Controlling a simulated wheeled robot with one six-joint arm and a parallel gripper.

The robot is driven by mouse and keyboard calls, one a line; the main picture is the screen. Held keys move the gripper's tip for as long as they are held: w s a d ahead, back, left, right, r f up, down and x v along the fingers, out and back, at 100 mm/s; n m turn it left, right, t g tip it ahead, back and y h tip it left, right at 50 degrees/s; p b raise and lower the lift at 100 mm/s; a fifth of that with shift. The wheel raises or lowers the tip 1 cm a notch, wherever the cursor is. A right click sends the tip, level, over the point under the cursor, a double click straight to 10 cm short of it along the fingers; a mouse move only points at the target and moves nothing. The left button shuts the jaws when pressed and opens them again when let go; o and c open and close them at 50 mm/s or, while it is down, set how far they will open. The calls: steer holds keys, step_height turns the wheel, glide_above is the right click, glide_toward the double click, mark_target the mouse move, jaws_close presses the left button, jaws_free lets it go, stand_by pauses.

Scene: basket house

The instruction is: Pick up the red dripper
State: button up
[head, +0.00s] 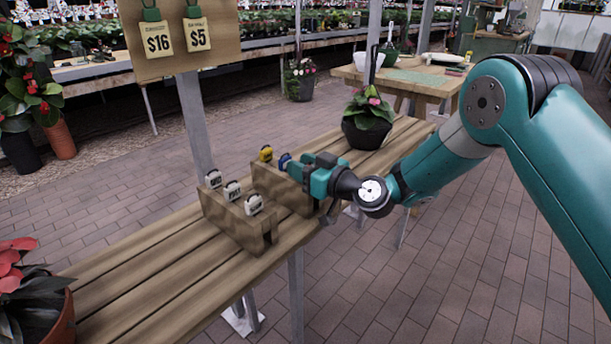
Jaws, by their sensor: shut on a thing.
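My gripper (299,166), teal, is at the right end of the farther wooden holder (270,183) on the plank table. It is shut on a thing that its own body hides. No red dripper shows in the head view. A yellow dripper (266,153) and a blue dripper (284,161) stand upright in that holder, to the left of my gripper. The blue one is very close to the fingers; whether they touch is not clear.
A nearer wooden holder (236,226) carries several white-labelled pieces. A potted plant (367,122) stands behind my gripper, and a red-leaved plant (25,290) is at the lower left. A sign board (180,35) stands on a post behind the table. The front planks (150,290) are clear.

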steer(key=shift+r, duration=0.15)
step_height(320, 180, up, 28)
steer(key=p, duration=0.3)
steer(key=shift+p, duration=0.3)
stand_by(0.3)
